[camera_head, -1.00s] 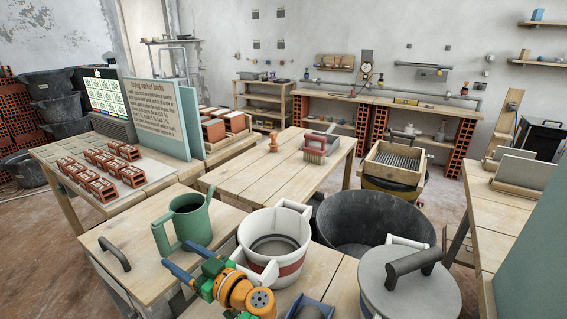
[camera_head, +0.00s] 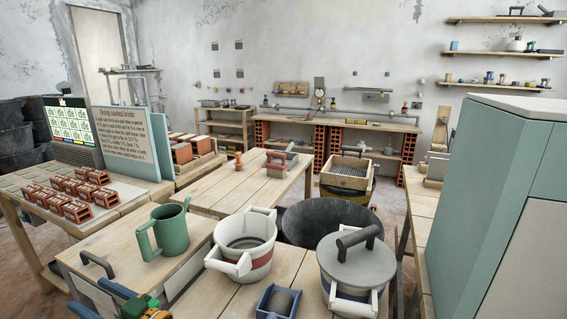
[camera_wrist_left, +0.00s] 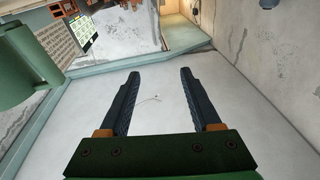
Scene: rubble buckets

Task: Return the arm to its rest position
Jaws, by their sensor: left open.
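My left gripper (camera_head: 98,300) shows at the bottom left edge of the head view, mostly cut off by the frame. In the left wrist view its two dark fingers (camera_wrist_left: 160,78) stand wide apart, with nothing between them. A green jug (camera_head: 168,230) stands on the wooden table just beyond the gripper. A green rounded surface (camera_wrist_left: 22,58), probably this jug, fills the left edge of the wrist view. My right gripper is in neither view.
A white bucket (camera_head: 228,254), a lidded grey bucket (camera_head: 350,297) and a small blue holder (camera_head: 266,301) stand on the near table. A black tub (camera_head: 325,216) is behind them. A tall teal cabinet (camera_head: 470,200) blocks the right side.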

